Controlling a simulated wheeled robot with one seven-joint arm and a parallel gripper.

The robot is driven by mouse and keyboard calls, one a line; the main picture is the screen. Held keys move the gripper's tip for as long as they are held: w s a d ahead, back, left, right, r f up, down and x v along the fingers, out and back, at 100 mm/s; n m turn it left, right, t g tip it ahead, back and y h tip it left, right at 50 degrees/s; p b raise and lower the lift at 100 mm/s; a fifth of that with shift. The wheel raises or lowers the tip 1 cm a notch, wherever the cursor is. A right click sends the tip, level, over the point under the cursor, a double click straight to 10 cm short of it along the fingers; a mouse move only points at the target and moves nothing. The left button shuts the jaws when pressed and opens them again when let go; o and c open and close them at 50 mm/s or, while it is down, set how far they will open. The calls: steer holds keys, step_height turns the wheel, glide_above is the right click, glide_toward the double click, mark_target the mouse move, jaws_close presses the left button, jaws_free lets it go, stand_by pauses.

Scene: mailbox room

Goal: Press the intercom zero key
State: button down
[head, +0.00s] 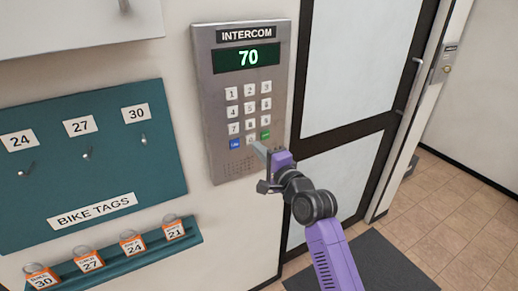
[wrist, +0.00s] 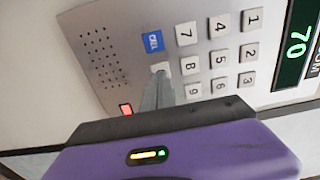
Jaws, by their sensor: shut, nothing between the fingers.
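The grey intercom (head: 230,110) is mounted on the wall, and its green display (head: 247,56) reads 70. The zero key (head: 250,139) sits between those two. In the wrist view, the zero key (wrist: 160,67) shows beside the blue CALL key (wrist: 152,40), partly covered by my fingertips. My gripper (head: 260,149) is shut and empty, its tips at the lower keypad. In the wrist view the fingers (wrist: 159,85) point at the zero key; I cannot tell whether they touch it.
A teal bike tags board (head: 90,175) with hooks hangs to the left, above a ledge (head: 150,255) with several orange tags. A dark-framed glass door (head: 350,70) is to the right. A small red light (wrist: 126,109) glows on the panel in the wrist view.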

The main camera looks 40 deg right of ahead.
steer(key=b+v, duration=0.2)
steer(key=v, duration=0.9)
steer(key=shift+w, duration=0.1)
steer(key=s+d+r+b, duration=0.1)
steer(key=d+r, duration=0.1)
steer(key=r, duration=0.6)
steer(key=s+d+r+b, duration=0.1)
steer(key=d+r+b, duration=0.1)
steer(key=r, duration=0.5)
steer(key=shift+s+d+r+b, duration=0.15)
steer(key=shift+d+r+b, duration=0.2)
steer(key=shift+d, duration=0.25)
